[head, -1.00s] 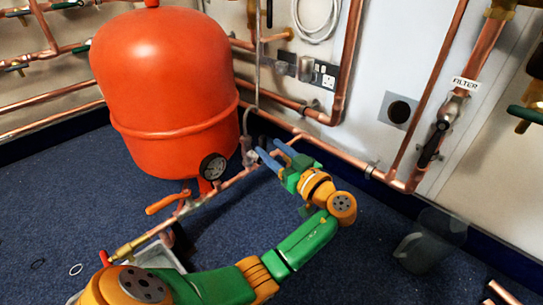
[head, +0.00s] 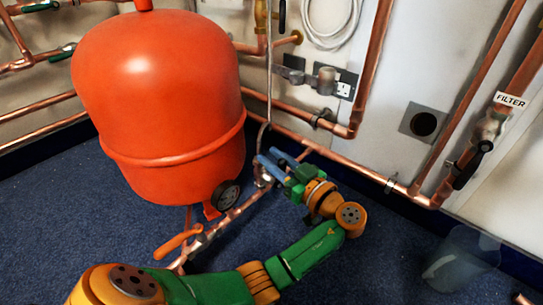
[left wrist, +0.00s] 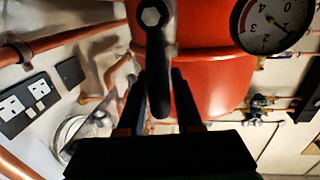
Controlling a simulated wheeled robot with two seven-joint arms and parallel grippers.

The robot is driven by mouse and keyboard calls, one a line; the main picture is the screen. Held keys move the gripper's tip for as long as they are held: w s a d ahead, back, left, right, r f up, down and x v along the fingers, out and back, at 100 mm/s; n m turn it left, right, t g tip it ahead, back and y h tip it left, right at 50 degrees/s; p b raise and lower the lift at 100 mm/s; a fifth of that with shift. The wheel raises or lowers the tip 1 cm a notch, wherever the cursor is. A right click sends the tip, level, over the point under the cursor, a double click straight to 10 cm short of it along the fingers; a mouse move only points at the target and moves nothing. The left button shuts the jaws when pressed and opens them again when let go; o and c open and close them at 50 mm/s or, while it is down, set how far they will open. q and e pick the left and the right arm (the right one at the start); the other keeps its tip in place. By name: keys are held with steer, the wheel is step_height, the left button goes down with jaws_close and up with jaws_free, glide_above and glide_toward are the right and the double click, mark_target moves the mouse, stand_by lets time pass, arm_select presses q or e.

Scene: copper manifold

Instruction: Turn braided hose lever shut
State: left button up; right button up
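The braided hose (head: 268,85) runs down beside the orange tank to a small valve (head: 262,178) on the copper pipe, partly hidden by my gripper. In the left wrist view the lever (left wrist: 158,75) is a dark grey bar with a hex nut at its top. It hangs down between the fingers of my left gripper (left wrist: 160,100). The fingers are apart, with a visible gap on the right side; I cannot tell whether the left finger touches the lever. In the head view the left gripper (head: 272,165) reaches the valve from the right. My right gripper is out of view.
The orange tank (head: 155,95) stands close left, with a pressure gauge (head: 226,194) at its base. An orange lever (head: 178,242) sits lower on the pipe. Copper pipes (head: 345,157) run along the wall behind. A clear bucket (head: 462,260) stands at the right.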

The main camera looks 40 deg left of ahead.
arm_select(q)
jaws_close()
stand_by(1.2)
